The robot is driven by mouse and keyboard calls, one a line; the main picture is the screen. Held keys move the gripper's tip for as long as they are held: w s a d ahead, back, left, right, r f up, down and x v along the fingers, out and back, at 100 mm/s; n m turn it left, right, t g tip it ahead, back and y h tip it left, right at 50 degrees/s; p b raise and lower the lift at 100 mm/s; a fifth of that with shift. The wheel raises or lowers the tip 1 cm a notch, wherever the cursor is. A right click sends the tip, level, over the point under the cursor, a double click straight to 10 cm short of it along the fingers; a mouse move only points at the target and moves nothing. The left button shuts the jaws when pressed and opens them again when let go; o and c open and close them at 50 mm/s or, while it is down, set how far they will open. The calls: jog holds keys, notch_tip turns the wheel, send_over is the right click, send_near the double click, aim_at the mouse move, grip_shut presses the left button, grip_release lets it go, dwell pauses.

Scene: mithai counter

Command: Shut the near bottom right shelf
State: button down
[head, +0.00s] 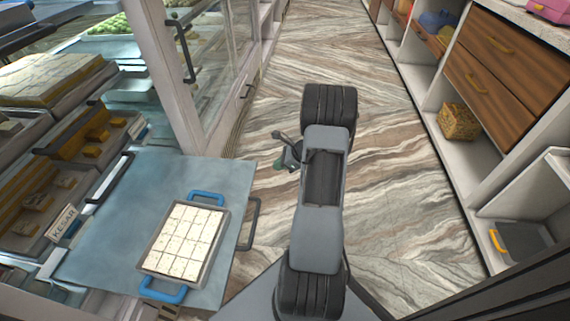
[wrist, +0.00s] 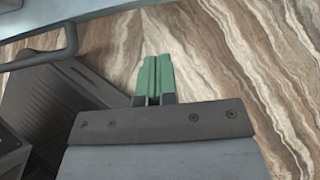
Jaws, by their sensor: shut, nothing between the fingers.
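A pale blue-grey shelf (head: 130,210) stands pulled out from the sweets counter on the left, with a dark bar handle (head: 249,224) on its right edge. A tray of white square sweets (head: 187,240) with blue handles lies on it. In the wrist view, a pale edge (wrist: 80,12) and a dark bar handle (wrist: 40,56), seemingly this shelf's, show at upper left. My gripper (head: 279,165) is over the floor, right of the shelf and apart from its handle. Its green fingers (wrist: 152,72) are together and empty.
Closed glass cabinet doors with a dark handle (head: 184,52) stand beyond the shelf. Wooden drawers (head: 490,70), a wicker basket (head: 458,122) and a grey bin with a yellow handle (head: 497,240) are on the right. The striped floor (head: 390,150) between is clear.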

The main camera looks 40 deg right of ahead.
jog(key=w+a+f+b, duration=0.2)
jog(key=w+a, duration=0.2)
jog(key=w, duration=0.1)
jog(key=shift+a+f+b, duration=0.3)
jog(key=shift+f+b, duration=0.05)
jog(key=shift+f, duration=0.05)
